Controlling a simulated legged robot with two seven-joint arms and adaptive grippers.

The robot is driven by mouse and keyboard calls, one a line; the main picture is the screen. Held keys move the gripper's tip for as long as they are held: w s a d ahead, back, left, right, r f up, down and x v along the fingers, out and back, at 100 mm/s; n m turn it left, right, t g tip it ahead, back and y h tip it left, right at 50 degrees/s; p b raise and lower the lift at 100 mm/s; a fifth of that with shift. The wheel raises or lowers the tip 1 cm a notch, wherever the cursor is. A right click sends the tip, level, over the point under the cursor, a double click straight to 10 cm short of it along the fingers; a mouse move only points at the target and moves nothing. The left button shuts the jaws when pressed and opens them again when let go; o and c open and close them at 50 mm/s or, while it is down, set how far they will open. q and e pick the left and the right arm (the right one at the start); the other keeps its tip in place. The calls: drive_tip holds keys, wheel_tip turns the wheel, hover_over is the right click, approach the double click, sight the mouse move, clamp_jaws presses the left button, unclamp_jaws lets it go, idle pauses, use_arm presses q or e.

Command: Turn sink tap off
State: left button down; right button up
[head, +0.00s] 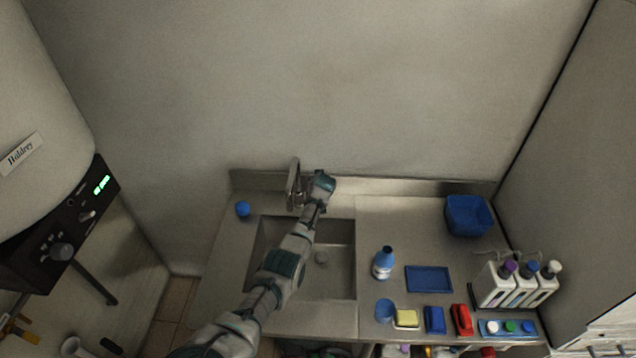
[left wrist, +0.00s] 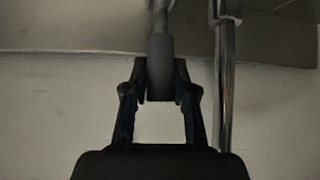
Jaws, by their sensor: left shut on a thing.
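The metal sink tap (head: 293,183) stands at the back edge of the sink (head: 262,262). My left arm reaches over the sink, and my left gripper (head: 322,186) is just right of the tap. In the left wrist view my left gripper (left wrist: 160,92) is shut on the tap's dark grey lever (left wrist: 163,62). The lever lies between the two fingers, with a thin metal stem beyond it. A shiny upright tap pipe (left wrist: 226,85) stands to the right of the fingers, apart from them. I cannot make out running water. My right gripper is not in view.
A blue round object (head: 242,209) sits left of the sink. On the right counter are a blue bottle (head: 382,264), a blue tray (head: 429,279), a blue bin (head: 467,215) and white bottles (head: 495,284). A yellow sponge (head: 406,318) lies at the front.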

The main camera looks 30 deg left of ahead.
use_arm(q)
drive_tip(key=c, duration=1)
unclamp_jaws()
drive_tip(key=shift+w+r, duration=0.2)
drive_tip(key=shift+r, duration=0.1)
drive_tip(key=shift+o, duration=0.5)
drive_tip(key=shift+a+f, duration=0.15)
drive_tip(key=shift+f, duration=0.1)
drive_tip(key=v, duration=1.1)
drive_tip(key=shift+s+r, duration=0.2)
drive_tip(key=shift+s, duration=0.1)
